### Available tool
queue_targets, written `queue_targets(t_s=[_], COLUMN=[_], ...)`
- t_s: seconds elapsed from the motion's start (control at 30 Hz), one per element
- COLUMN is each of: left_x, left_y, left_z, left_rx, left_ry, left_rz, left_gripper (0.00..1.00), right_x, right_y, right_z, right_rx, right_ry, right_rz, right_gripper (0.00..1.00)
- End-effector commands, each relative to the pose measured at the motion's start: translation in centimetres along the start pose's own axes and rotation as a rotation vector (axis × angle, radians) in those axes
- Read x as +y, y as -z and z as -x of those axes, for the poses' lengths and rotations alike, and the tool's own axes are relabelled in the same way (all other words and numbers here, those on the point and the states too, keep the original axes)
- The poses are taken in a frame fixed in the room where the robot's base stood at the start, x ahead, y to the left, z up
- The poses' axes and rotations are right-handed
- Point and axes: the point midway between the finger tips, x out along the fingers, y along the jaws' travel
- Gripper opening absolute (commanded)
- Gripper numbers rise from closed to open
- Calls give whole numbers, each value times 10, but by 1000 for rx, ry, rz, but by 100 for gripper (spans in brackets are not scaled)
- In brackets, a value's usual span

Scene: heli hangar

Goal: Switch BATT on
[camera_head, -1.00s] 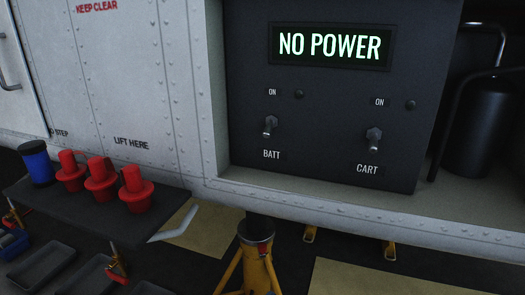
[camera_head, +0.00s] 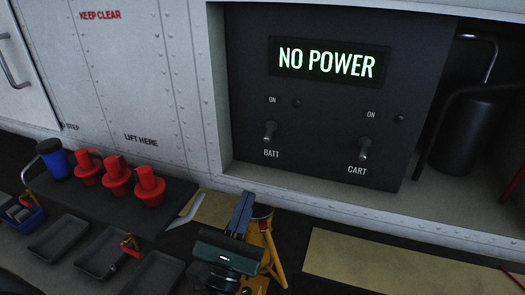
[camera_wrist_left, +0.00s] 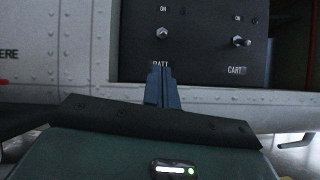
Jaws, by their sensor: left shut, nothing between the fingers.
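The dark power panel (camera_head: 325,165) is set in the aircraft's side, and its display (camera_head: 328,62) reads NO POWER in green. The BATT toggle switch (camera_head: 270,131) is on the panel's left, between ON above and BATT below. It also shows in the left wrist view (camera_wrist_left: 162,33), above my fingertips. The CART toggle switch (camera_head: 364,147) is to its right. Both small round lamps above the switches look dark. My left gripper (camera_head: 243,197) is shut and empty, below the panel and apart from it; it also shows in the left wrist view (camera_wrist_left: 160,72). My right gripper is not in view.
Several red plugs (camera_head: 149,186) and a blue cylinder (camera_head: 55,158) stand on a dark shelf (camera_head: 80,196) at left. A yellow stand (camera_head: 270,250) is behind my left gripper. Dark pipes and a tank (camera_head: 465,135) are at right. The space before the panel is clear.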

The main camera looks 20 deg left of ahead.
Motion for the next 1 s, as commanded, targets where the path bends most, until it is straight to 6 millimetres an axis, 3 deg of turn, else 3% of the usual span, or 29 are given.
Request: queue_targets(t_s=[0.27, 0.7, 1.0], left_x=[0, 0, -1], left_y=[0, -2, 0], left_z=[-4, -76, -99], left_rx=[-2, -3, -1], left_ry=[0, 0, 2], left_rz=[-5, -5, -6], left_gripper=[0, 0, 0], right_x=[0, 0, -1], right_y=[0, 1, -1], right_z=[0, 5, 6], right_rx=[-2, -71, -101], right_ry=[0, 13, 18], right_rz=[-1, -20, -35], right_gripper=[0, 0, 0])
